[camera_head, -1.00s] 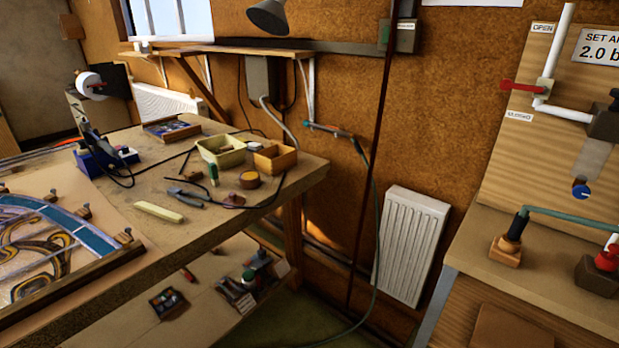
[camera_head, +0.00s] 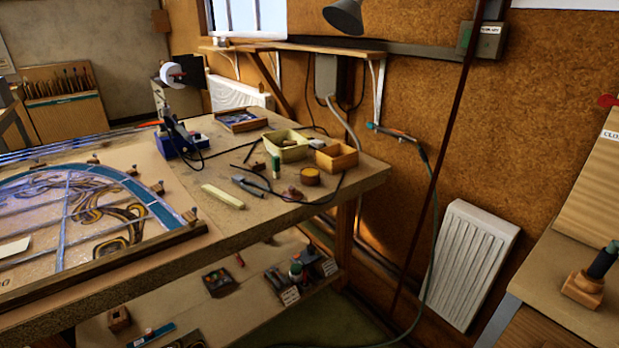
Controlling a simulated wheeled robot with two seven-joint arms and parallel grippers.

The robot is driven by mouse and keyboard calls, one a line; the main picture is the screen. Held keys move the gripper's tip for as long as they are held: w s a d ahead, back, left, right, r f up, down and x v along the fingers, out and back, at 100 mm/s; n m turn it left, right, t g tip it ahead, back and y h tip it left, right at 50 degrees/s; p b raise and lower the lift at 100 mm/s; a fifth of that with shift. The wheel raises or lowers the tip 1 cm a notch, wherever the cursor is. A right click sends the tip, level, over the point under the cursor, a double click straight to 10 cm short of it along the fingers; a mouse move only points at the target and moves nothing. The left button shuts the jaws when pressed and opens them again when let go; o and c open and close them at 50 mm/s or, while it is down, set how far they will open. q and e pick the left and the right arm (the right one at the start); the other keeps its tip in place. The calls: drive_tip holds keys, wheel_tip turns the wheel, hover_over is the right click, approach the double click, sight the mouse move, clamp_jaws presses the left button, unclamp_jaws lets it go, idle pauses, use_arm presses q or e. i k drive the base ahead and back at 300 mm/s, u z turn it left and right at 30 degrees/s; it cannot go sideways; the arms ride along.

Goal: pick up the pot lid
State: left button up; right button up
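A small round amber pot (camera_head: 311,176) stands on the wooden workbench (camera_head: 240,225), near its right end. Its top looks flat and brownish, but it is too small to tell whether that is a separate lid. No other pot lid can be made out. Neither of my grippers is in view.
By the pot are a wooden box (camera_head: 336,158), a cream tray (camera_head: 286,147), a green-capped tube (camera_head: 276,166), pliers (camera_head: 247,187) and a black cable. A blue soldering stand (camera_head: 178,143) is further left. A leaded panel (camera_head: 80,215) covers the bench's left. A radiator (camera_head: 474,262) stands right.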

sight(292, 192)
drive_tip(key=k, duration=0.6)
drive_tip(key=u, duration=0.4)
drive_tip(key=i, duration=1.35)
drive_tip(key=z, duration=0.85)
